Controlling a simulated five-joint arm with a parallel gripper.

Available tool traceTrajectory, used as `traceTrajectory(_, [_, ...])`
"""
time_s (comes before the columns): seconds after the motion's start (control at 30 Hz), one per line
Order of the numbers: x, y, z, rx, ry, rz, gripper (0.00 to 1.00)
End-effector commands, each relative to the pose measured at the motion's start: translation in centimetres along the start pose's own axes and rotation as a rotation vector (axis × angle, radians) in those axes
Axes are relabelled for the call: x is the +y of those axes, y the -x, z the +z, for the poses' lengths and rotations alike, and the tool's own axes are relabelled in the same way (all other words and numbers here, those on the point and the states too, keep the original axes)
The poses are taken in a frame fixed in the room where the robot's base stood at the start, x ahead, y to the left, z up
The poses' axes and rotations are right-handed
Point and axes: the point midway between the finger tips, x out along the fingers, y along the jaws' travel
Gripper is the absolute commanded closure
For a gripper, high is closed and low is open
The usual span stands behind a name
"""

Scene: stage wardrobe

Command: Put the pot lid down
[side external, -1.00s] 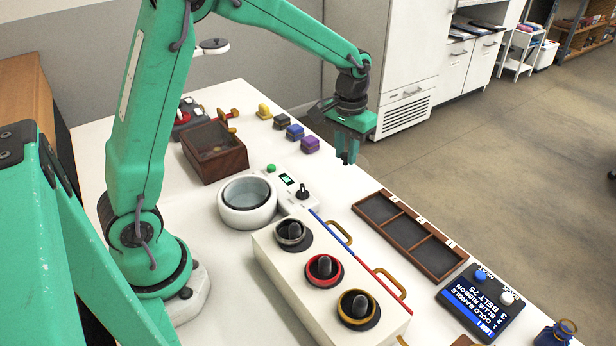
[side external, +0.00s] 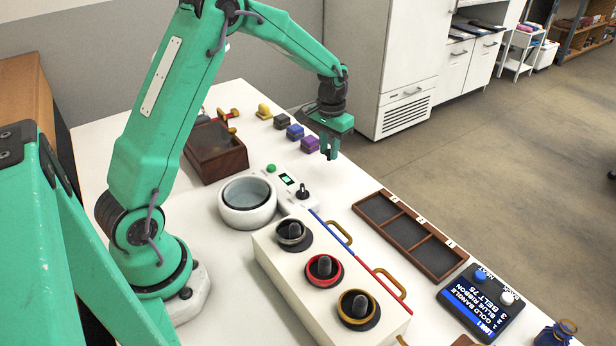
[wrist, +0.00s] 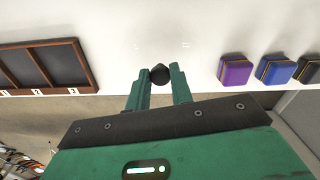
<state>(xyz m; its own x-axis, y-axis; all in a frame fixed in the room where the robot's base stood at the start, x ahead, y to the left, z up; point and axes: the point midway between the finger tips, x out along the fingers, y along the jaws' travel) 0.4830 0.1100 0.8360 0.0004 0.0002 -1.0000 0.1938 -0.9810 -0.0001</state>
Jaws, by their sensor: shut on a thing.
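My gripper (side external: 329,154) is shut on the dark round knob of the pot lid (wrist: 160,74). The knob sits between the two green fingertips in the wrist view. The lid's clear disc is only faintly seen against the white table, and its edge is hard to trace. The gripper is over the far right side of the table, right of the purple block. I cannot tell whether the lid touches the table. The round white pot (side external: 228,212) stands open to the left of the gripper, with a grey-blue inside.
A control box with a green screen (side external: 287,180) adjoins the pot. Purple (side external: 310,145), blue (side external: 295,132) and dark blocks stand near the gripper. A brown compartment tray (side external: 410,236) and a white stand with three knobbed holders (side external: 285,262) are nearer. White table between is bare.

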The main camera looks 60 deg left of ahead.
Motion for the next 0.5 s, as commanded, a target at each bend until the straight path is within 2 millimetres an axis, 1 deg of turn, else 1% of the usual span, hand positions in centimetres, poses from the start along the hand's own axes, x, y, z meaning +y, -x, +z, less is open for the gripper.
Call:
traceTrajectory(0.17, [0.0,-1.2,0.0,-0.002,0.000,0.000,1.00])
traceTrajectory(0.33, [0.0,-3.1,0.1,-0.004,0.000,0.000,1.00])
traceTrajectory(0.5, [0.1,-4.0,0.1,-0.001,0.000,0.000,1.00])
